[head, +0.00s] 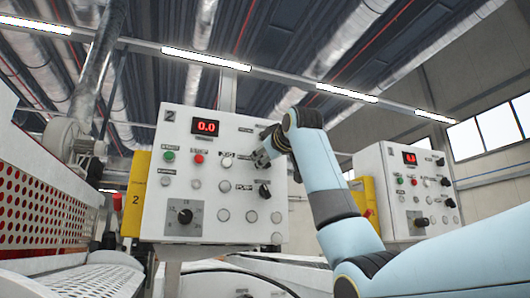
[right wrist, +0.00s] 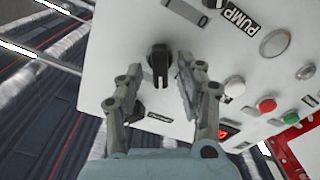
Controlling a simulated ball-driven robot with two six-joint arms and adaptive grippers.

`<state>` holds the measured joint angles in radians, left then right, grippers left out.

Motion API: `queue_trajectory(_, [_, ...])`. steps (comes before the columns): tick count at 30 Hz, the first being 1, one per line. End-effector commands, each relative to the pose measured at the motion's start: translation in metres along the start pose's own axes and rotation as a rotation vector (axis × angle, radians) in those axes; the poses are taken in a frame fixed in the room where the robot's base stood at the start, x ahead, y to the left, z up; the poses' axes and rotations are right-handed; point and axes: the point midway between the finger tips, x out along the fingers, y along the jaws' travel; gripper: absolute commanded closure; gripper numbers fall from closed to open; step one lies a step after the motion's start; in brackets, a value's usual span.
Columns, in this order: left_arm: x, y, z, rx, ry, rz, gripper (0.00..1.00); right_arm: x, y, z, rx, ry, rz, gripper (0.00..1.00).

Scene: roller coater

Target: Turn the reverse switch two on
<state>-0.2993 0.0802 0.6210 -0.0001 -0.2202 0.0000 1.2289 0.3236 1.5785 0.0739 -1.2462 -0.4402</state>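The white control panel marked 2 (head: 150,215) stands left of centre in the head view. My right gripper (head: 262,158) is at its upper right part, and the switch there is hidden behind it. In the right wrist view a black rotary knob (right wrist: 158,62) sits between the fingers of my right gripper (right wrist: 158,78), its grip bar about vertical in the picture. The fingers are open, one on each side, with a gap visible; contact is not visible. The small label (right wrist: 160,117) below the knob is unreadable. My left gripper is not in view.
Another black knob (head: 265,190) is below my gripper, right of the PUMP label (head: 243,187). A big dial (head: 185,216) is at the lower left. A second similar panel (head: 400,205) stands at right. A perforated guard (head: 45,205) fills the left.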

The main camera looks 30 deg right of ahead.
Motion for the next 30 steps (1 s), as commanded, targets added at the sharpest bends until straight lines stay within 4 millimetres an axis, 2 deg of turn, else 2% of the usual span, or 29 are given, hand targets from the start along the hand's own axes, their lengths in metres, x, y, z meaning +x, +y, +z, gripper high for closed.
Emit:
queue_trajectory(9, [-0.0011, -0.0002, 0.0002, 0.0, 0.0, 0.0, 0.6, 0.0037, -0.0007, 0.0012, 0.0, -0.001, 0.0, 0.62])
queue_trajectory(18, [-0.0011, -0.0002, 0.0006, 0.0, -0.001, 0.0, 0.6, 0.0035, -0.0007, 0.001, 0.0, -0.001, -0.001, 1.0])
queue_trajectory(30, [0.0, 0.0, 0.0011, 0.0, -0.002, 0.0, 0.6, 0.0035, -0.0006, 0.0013, 0.028, -0.001, -0.001, 1.0])
